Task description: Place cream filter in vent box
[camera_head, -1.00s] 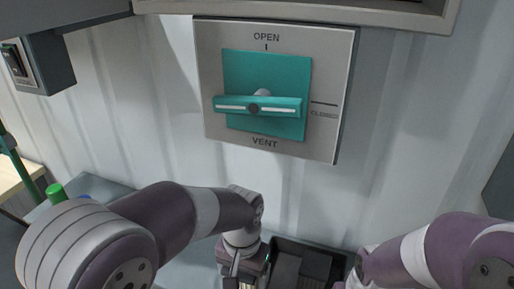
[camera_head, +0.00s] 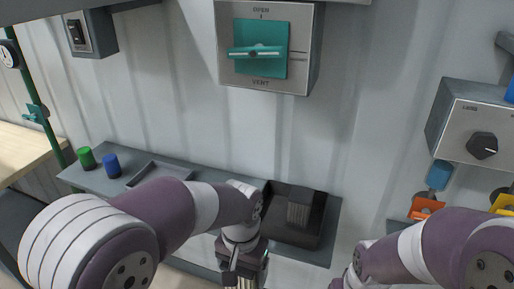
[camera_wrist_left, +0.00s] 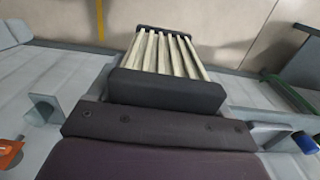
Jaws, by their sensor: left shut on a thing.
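My left gripper (camera_head: 243,268) is at the bottom centre of the head view, just left of and in front of the black open box. It is shut on the cream filter (camera_wrist_left: 165,54), whose cream bars between dark end pieces fill the upper middle of the left wrist view. In the head view only a bit of the filter shows at the bottom edge. The vent box (camera_head: 306,72) is on the wall, with OPEN and VENT lettering and a level teal handle (camera_head: 256,52) on a teal plate. My right arm comes in from the right; its fingers are out of frame.
A black open box (camera_head: 324,232) on the grey shelf (camera_head: 95,176) holds a dark ribbed block (camera_head: 298,213). A green cylinder (camera_head: 86,158), a blue cylinder (camera_head: 112,165) and a shallow tray (camera_head: 158,170) are to the left. A knob box (camera_head: 470,130) hangs at right.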

